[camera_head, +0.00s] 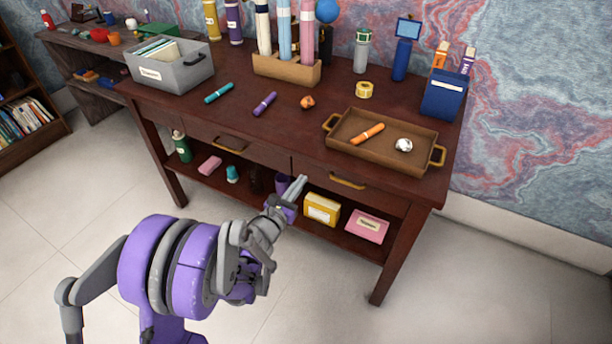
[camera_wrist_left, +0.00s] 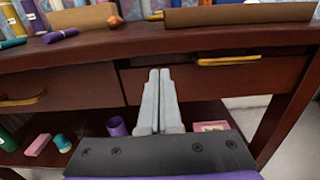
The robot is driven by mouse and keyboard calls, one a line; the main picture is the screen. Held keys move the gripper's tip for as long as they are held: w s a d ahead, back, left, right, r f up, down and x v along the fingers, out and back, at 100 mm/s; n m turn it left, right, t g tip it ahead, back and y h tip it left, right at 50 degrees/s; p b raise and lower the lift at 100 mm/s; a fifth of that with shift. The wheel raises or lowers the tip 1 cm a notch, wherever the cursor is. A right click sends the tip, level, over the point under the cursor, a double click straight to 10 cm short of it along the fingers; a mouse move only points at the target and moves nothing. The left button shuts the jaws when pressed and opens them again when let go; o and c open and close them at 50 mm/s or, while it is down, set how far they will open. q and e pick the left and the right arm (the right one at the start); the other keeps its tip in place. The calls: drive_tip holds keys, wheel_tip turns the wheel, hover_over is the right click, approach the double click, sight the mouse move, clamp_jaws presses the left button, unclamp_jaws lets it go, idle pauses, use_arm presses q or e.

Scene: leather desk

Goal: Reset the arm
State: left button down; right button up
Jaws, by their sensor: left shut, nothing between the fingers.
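My left gripper (camera_head: 297,187) is shut and empty. In the head view it is in front of the desk (camera_head: 240,128), below the tabletop edge and near the drawer fronts. In the left wrist view its two grey fingers (camera_wrist_left: 158,100) lie together and point toward the drawer fronts, with nothing between them. My left arm is bent, coming in from the lower left. My right gripper is not in view.
A brown tray (camera_head: 352,153) with an orange marker (camera_head: 367,133) and a crumpled ball (camera_head: 403,145) lies on the desk's right. Two drawers have brass handles (camera_head: 347,181). The lower shelf holds a yellow box (camera_head: 322,209) and a pink box (camera_head: 367,226). The floor in front is clear.

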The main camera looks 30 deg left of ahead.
use_arm(q)
drive_tip(key=s+a+r+n+g+y, duration=0.15)
drive_tip(key=s+n+g+y, duration=0.3)
drive_tip(key=s+n, duration=0.8)
drive_tip(key=s+d+f+n+g+h, duration=0.25)
drive_tip(key=s+d+n+g, duration=0.3)
drive_tip(key=s+n, duration=0.5)
drive_tip(key=s+d+f+n+g+h, duration=0.3)
drive_tip(key=s+d+n, duration=0.45)
drive_tip(key=n, duration=0.65)
wheel_tip(320, 180, up, 21)
drive_tip(key=w+y+p, duration=0.1)
drive_tip(key=w+p, duration=0.1)
drive_tip(key=p, duration=1.6)
drive_tip(key=shift+a+m+y+p, duration=0.3)
drive_tip(key=shift+a+p, duration=0.05)
drive_tip(key=shift+a, duration=0.05)
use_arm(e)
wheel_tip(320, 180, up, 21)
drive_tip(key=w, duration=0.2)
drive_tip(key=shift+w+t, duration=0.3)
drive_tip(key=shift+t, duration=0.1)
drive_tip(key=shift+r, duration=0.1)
